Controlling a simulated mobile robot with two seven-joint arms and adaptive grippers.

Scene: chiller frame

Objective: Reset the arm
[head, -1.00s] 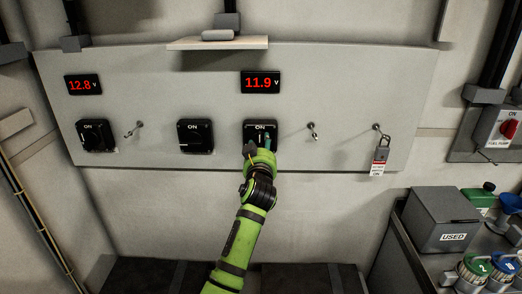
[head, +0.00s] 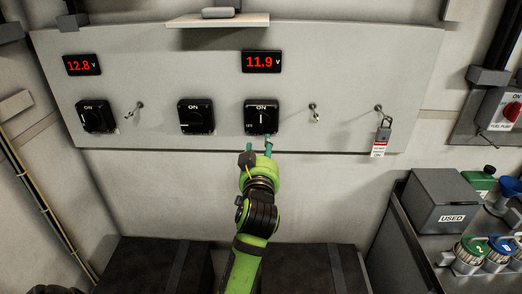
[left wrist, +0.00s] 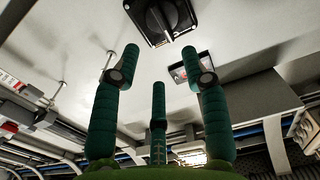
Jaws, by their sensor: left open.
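My left arm (head: 250,240) is green and black and rises from the bottom middle of the head view. My left gripper (head: 259,147) is open and empty, just below and apart from the third black rotary switch (head: 261,117) on the grey panel. That switch's handle stands upright under its ON mark. In the left wrist view my left gripper (left wrist: 160,58) spreads three dark green fingers, with nothing between them. The switch (left wrist: 160,18) shows beyond the fingertips at the top of that view. My right gripper is not in view.
The panel (head: 350,90) also holds two more rotary switches (head: 96,116) (head: 196,115), displays reading 12.8 V (head: 82,65) and 11.9 V (head: 261,62), and a padlock with a tag (head: 382,134). A grey box marked USED (head: 440,202) stands at right near coloured caps.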

